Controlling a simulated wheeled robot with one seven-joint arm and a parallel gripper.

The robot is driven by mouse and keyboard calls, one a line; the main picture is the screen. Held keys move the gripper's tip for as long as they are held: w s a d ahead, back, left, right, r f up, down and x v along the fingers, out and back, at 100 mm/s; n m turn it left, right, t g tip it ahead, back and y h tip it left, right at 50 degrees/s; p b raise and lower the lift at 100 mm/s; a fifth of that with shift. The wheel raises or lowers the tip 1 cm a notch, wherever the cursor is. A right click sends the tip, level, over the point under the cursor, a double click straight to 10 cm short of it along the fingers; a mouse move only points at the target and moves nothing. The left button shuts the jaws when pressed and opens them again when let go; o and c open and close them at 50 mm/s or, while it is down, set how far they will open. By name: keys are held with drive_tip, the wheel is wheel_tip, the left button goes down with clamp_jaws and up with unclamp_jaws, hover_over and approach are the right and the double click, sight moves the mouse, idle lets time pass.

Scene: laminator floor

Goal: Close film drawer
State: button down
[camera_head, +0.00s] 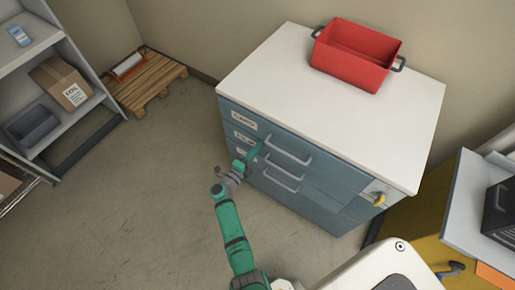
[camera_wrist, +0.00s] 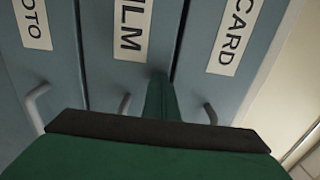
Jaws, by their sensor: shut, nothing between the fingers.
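The film drawer (camera_head: 243,137) is the middle drawer in the left part of a blue-grey cabinet. Its front appears about level with the drawers above and below; a small gap cannot be ruled out. In the wrist view its front (camera_wrist: 105,65) carries the FILM label, between the FOTO and CARD drawers. My gripper (camera_head: 257,153) is shut and empty at the film drawer's front, left of the handles. In the wrist view the green fingers (camera_wrist: 158,95) point at this front beside its grey handle. Whether they touch it is unclear.
The cabinet's white top (camera_head: 275,85) holds a red bin (camera_head: 355,58). A yellow cabinet (camera_head: 425,225) stands at right. A shelf (camera_head: 60,120) with a carton and a pallet (camera_head: 145,85) are at left. The floor left of my arm is clear.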

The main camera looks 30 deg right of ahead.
drive_tip(key=v, duration=1.4)
drive_tip(key=shift+s, duration=0.1)
drive_tip(key=s+a+r+n+t+y, duration=0.2)
drive_tip(key=s+a+r+n+y, duration=0.3)
drive_tip(key=s+n, duration=0.5)
drive_tip(key=s+a+r+n+t+y, duration=0.2)
drive_tip(key=s+a+r+n+y, duration=0.3)
drive_tip(key=s+r+n, duration=0.3)
drive_tip(key=s+a+r+n+t+y, duration=0.3)
drive_tip(key=s+a+r+n+y, duration=0.3)
drive_tip(key=s+n, duration=0.6)
drive_tip(key=shift+s+r+n, duration=0.4)
drive_tip(key=shift+s+r, duration=0.4)
drive_tip(key=shift+s, duration=0.3)
drive_tip(key=shift+w, duration=0.1)
